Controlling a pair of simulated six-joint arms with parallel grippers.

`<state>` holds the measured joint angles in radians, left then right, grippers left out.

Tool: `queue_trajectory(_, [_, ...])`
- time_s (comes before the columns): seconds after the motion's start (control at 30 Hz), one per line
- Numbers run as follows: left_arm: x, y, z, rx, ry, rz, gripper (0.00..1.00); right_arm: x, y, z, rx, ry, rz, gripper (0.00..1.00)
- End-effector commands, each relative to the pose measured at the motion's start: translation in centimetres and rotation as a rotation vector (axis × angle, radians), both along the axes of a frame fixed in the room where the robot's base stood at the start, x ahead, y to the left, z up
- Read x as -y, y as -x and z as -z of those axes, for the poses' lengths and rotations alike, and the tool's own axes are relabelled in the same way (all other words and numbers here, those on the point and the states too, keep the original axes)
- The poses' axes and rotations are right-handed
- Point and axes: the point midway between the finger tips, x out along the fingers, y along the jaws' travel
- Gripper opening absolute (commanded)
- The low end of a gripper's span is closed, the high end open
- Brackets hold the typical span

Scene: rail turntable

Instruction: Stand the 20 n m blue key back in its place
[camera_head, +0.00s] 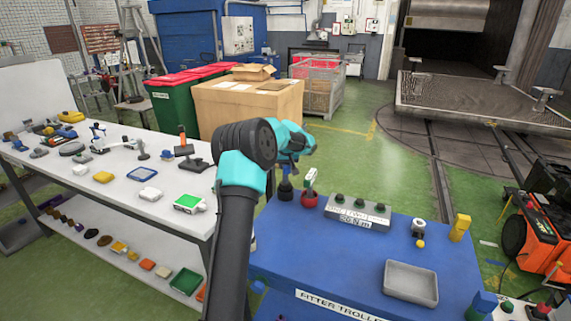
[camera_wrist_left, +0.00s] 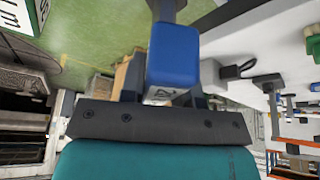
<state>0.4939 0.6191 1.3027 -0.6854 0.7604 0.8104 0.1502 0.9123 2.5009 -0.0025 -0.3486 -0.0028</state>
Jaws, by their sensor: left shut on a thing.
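My left gripper (camera_head: 287,165) reaches over the far left corner of the blue trolley. It is shut on the blue key, whose blue block (camera_wrist_left: 173,62) sits between the fingers in the left wrist view. Some blue of the key (camera_head: 286,173) shows below the jaws in the head view. A dark round base (camera_head: 286,192) is directly beneath; I cannot tell if the key touches it. To the right stands a green-and-white tagged piece on a red round base (camera_head: 309,199). A grey block (camera_head: 357,212) marked 20 N m has several dark green knobs on top. My right gripper is not in view.
A grey tray (camera_head: 411,283), a small yellow ball (camera_head: 421,244) and a yellow block (camera_head: 460,227) are on the trolley (camera_head: 330,265). A white table (camera_head: 120,186) with many small items stands left. The trolley's middle is clear.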

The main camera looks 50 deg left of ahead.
Motion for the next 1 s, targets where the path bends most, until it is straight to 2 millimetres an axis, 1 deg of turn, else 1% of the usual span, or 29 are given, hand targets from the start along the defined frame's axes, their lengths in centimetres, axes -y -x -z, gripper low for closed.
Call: queue_trajectory(1.0, [0.0,0.0,1.9,0.002,0.000,-0.001,0.00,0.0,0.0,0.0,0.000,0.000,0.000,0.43])
